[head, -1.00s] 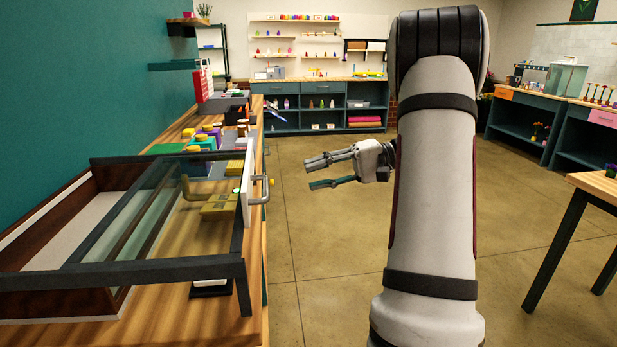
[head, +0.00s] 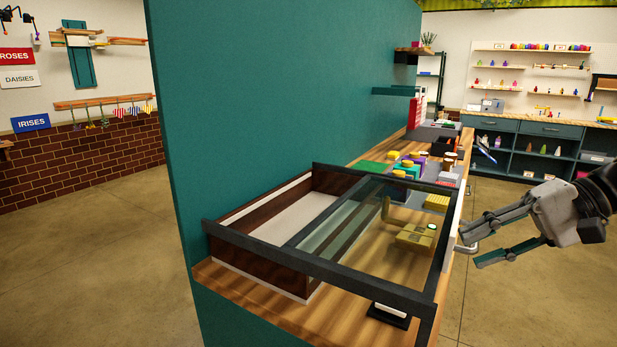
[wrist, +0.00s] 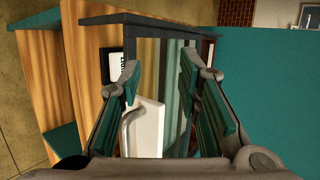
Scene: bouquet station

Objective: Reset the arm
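My gripper (head: 470,245) is at the right of the head view, in front of the glass-topped case (head: 330,280) on the wooden counter. Its two fingers are apart with nothing seen between them in the head view. The wrist view shows the open fingers (wrist: 172,85) with teal pads over the case's white front panel (wrist: 147,128). The panel's grey handle (head: 466,248) lies close to the fingertips; I cannot tell whether they touch it.
Colored blocks (head: 407,170) and other items crowd the counter behind the case. A teal wall (head: 270,110) stands along the counter's left side. Yellow-green pieces (head: 415,238) show through the glass. The floor (head: 110,260) at left is open.

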